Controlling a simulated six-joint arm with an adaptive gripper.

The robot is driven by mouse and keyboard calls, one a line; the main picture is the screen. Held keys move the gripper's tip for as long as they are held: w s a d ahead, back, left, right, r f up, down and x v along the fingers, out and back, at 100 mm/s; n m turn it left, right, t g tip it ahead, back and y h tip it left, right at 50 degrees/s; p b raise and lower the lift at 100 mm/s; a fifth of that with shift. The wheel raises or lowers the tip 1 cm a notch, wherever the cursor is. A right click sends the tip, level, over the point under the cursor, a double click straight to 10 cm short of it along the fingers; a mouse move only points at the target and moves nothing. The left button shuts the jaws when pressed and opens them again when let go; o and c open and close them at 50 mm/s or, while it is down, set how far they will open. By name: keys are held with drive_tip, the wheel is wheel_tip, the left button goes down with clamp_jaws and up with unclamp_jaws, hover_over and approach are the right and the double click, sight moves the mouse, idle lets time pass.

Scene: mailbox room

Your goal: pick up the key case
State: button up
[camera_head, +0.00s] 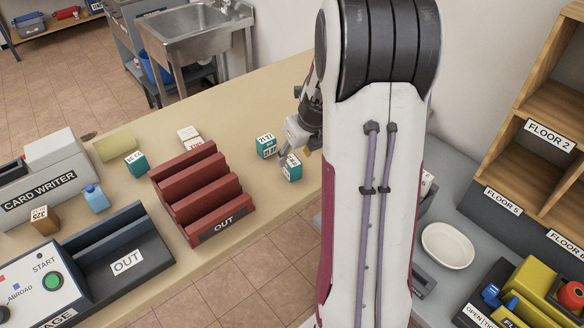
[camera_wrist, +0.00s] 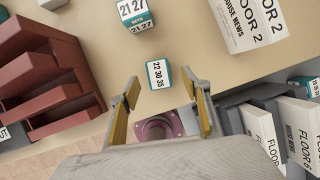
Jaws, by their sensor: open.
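Small white-and-teal number-labelled cases stand on the beige counter. One, marked 22 30 35 (camera_wrist: 158,77), lies just ahead of my open fingertips in the wrist view; in the head view it is the nearer teal case (camera_head: 291,170). My gripper (camera_wrist: 160,90) is open and empty, fingers on either side of the near case's line. I cannot tell whether they touch it.
A red slotted OUT rack (camera_head: 203,190) stands left of the cases. A third teal case (camera_head: 135,164) is farther left. The counter's front edge is close to the near case. A FLOOR 2 parcel (camera_wrist: 250,22) lies to the right in the wrist view.

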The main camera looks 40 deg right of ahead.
sight(293, 162)
drive_tip(key=shift+f, duration=0.1)
drive_tip(key=shift+x, duration=2.5)
drive_tip(key=shift+s+a, duration=0.1)
drive_tip(key=shift+s, duration=0.05)
drive_tip(key=c, duration=1.2)
